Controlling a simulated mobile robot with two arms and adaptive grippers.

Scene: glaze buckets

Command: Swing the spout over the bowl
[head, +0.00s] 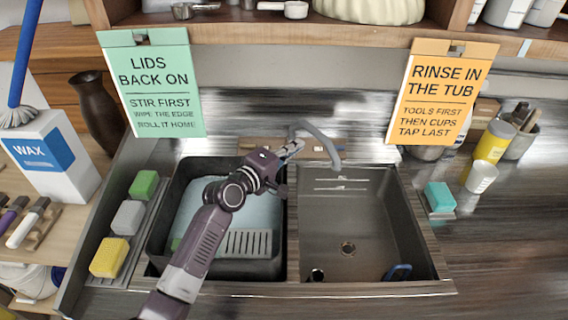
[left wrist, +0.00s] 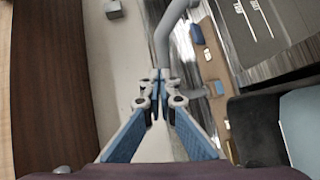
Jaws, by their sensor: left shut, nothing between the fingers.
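The grey curved spout (head: 322,142) rises behind the sink near the divider. Its free end hangs over the back of the bare right bowl (head: 345,225), which has a drain. A dark tub (head: 277,262) with a pale blue inside fills the left bowl. My left gripper (head: 291,148) reaches across the tub to the spout's base area, its fingers closed together and empty. In the left wrist view the fingertips (left wrist: 160,76) are beside the spout (left wrist: 165,40); whether they touch it I cannot tell. My right gripper is out of view.
Green, grey and yellow sponges (head: 127,217) line the left edge. A teal sponge (head: 440,197) lies right of the sink. A green sign (head: 153,90) and an orange sign (head: 440,95) hang above. A blue item (head: 398,272) lies in the right bowl's front corner.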

